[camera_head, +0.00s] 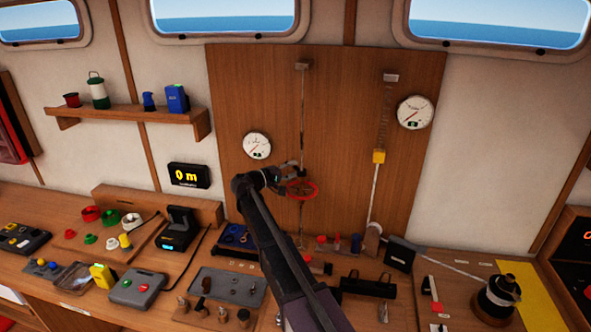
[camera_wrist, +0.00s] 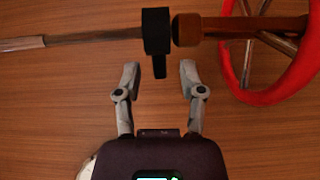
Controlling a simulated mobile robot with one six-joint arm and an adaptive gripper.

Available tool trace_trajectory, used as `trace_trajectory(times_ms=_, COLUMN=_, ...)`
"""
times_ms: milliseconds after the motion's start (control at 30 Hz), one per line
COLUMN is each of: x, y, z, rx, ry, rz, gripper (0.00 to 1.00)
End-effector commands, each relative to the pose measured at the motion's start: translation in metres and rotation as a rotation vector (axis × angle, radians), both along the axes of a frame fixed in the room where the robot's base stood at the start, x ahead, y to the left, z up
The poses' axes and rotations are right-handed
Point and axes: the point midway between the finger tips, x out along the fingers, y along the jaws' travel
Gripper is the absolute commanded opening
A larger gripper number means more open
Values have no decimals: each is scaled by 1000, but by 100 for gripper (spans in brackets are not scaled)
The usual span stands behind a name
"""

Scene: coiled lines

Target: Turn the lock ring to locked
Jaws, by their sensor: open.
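The lock ring (camera_wrist: 157,32) is a black collar on a thin rod, in the wrist view. Its short black tab (camera_wrist: 159,66) points down towards my gripper. A copper-brown valve stem (camera_wrist: 198,30) lies just right of the collar and leads to a red handwheel (camera_wrist: 238,88). My gripper (camera_wrist: 159,74) is open, with the tab's end between its fingertips in the picture and a gap on either side. In the head view, my gripper (camera_head: 297,168) is at the wooden panel just above the red handwheel (camera_head: 302,189). The ring is too small and covered to make out there.
Round gauges (camera_head: 257,146) (camera_head: 415,112) flank the lines. The bench below is crowded with switches, knobs and tools. The panel's upper middle is clear.

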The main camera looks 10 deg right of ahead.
Motion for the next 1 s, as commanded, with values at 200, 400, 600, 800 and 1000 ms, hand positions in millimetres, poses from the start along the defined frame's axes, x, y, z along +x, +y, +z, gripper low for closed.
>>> trace_trajectory(times_ms=200, x=-12, y=31, z=0, rx=0, ry=0, rz=3, gripper=51)
trace_trajectory(times_ms=400, x=-23, y=61, z=0, rx=0, ry=0, rz=3, gripper=51)
trace_trajectory(times_ms=600, x=-32, y=84, z=0, rx=0, ry=0, rz=2, gripper=51)
trace_trajectory(times_ms=800, x=-37, y=94, z=0, rx=0, ry=0, rz=0, gripper=51)
trace_trajectory(times_ms=1000, x=-37, y=95, z=0, rx=0, ry=0, rz=0, gripper=51)
